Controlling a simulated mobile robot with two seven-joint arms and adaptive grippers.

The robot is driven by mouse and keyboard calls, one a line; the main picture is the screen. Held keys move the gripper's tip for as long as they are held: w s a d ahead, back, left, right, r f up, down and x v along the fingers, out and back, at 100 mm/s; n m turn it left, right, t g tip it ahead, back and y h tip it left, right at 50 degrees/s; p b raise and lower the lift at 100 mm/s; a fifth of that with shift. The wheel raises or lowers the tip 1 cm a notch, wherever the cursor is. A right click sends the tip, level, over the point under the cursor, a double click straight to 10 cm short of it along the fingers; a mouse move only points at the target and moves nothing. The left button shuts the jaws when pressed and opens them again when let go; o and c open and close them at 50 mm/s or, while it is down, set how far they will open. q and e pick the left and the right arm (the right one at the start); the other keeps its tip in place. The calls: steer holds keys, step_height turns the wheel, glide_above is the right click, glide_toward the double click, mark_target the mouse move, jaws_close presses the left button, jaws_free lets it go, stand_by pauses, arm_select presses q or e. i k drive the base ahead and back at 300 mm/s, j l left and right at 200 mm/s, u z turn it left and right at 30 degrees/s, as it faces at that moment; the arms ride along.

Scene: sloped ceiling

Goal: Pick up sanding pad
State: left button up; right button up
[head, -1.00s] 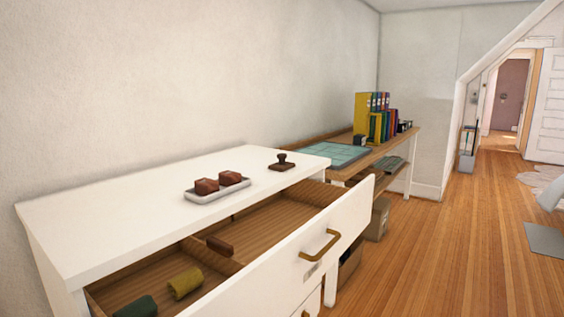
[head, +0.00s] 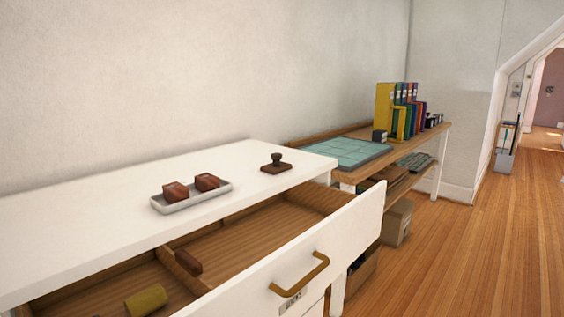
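I cannot tell for sure which thing is the sanding pad. Two reddish-brown blocks, one on the left (head: 175,192) and one on the right (head: 207,182), sit in a shallow white tray (head: 185,207) on the white dresser top (head: 100,229). A dark brown piece with an upright knob (head: 276,163) stands right of the tray. In the open drawer (head: 245,235), a small dark brown piece (head: 188,262) lies by the divider, and an olive roll (head: 146,300) lies in the left compartment. Neither of my grippers is in view.
The pulled-out drawer front with its brass handle (head: 300,273) juts into the room. Beyond stands a wooden desk (head: 425,137) with a teal mat (head: 348,152) and several upright binders (head: 384,104). A cardboard box (head: 397,222) is beneath. The wooden floor (head: 480,260) at right is clear.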

mark_target(277, 167)
steer(key=i+l+u, duration=0.1)
steer(key=l, duration=0.25)
steer(key=i+l, duration=0.3)
steer(key=i+l+u, duration=0.15)
steer(key=l, duration=0.25)
steer(key=i, duration=0.05)
